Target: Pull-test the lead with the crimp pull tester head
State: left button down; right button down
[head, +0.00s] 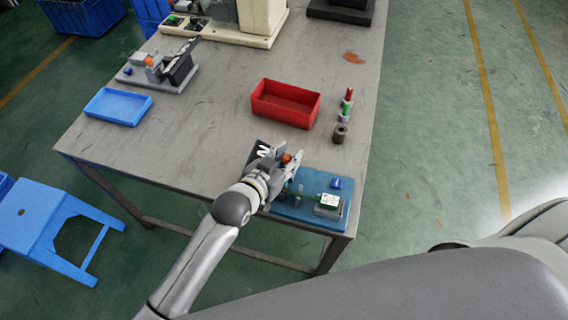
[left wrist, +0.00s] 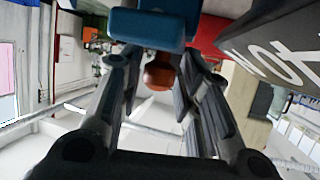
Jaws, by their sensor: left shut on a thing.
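The crimp pull tester is a blue base plate (head: 348,212) at the table's near right corner, with grey fixtures, a blue knob (head: 336,183) and a white-faced block (head: 328,203). A thin green strand, seemingly the lead (head: 307,197), runs toward that block. My left gripper (head: 288,160) is at the plate's far left, shut on an orange-red knob (left wrist: 158,74). In the left wrist view the knob lies between the two fingers (left wrist: 155,85), with a blue block (left wrist: 150,28) just beyond. My arm hides part of the plate's left side. My right gripper is out of view.
A red tray (head: 286,117), a column of small red, green and dark parts (head: 345,110) and a blue tray (head: 118,120) stand farther back. The mid-left table is clear.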

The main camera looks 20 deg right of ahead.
pick_arm(q)
jog(key=shift+w+d+f, duration=0.1)
jog(key=shift+w+d, duration=0.65)
jog(key=shift+w, duration=0.15)
jog(key=c, duration=1.5)
grip_release()
jog(key=shift+o, duration=1.1)
jog(key=shift+w+d, duration=0.1)
jog(key=shift+d, duration=0.05)
